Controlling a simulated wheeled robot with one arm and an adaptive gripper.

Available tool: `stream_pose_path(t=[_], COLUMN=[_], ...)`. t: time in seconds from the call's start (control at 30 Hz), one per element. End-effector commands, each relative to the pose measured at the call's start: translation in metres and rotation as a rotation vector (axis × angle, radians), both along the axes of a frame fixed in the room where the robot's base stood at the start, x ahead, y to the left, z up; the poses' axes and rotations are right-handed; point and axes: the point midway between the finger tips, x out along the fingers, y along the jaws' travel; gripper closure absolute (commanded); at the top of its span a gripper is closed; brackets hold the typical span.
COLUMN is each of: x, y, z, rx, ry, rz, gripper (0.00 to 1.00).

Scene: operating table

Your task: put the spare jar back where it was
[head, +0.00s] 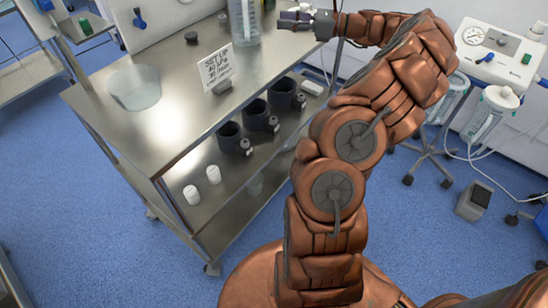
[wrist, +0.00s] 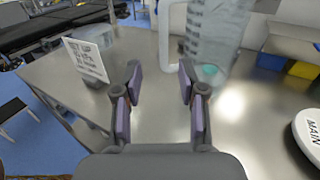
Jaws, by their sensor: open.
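My gripper (wrist: 160,76) is open and empty above the steel cart top; it also shows in the head view (head: 286,20). A clear graduated jug (wrist: 212,38) with a handle stands just beyond the fingertips, a little right, apart from them as far as I can tell; it is at the top of the head view (head: 244,22). A white round lid marked "MAIN" (wrist: 308,138) is at the right edge of the wrist view. A clear, wide container (head: 135,86) is at the cart's left end. No label reading spare is legible, so I cannot tell which is the spare jar.
A printed card (head: 217,69) stands on the cart top (head: 185,105); it also shows in the wrist view (wrist: 86,60). Several dark cups (head: 255,112) and two white containers (head: 213,174) are on the lower shelf. Yellow and blue bins (wrist: 303,69) lie beyond. The cart's middle is mostly clear.

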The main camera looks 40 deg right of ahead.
Motion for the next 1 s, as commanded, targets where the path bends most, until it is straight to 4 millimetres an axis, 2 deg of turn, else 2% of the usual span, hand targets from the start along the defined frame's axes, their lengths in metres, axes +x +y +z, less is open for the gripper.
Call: stream_pose_path(t=[0.07,0.13,0.27,0.3,0.4,0.47,0.67,0.8,0.9,1.0], x=[0.006,0.011,0.014,0.011,0.002,-0.006,-0.048,-0.094,-0.130,-0.167], y=[0.023,0.055,0.134,0.156,0.205,0.232,0.318,0.368,0.392,0.406], z=[0.006,0.010,0.017,0.017,0.017,0.015,0.002,-0.016,-0.032,-0.048], rx=[-0.032,-0.081,-0.206,-0.244,-0.335,-0.389,-0.591,-0.755,-0.873,-0.990], ry=[-0.007,-0.016,-0.043,-0.052,-0.076,-0.092,-0.154,-0.214,-0.261,-0.309], rz=[0.045,0.108,0.266,0.312,0.422,0.486,0.720,0.912,1.048,1.183], gripper=[0.59,0.59,0.59,0.59,0.59,0.59,0.59,0.59,0.59,0.59])
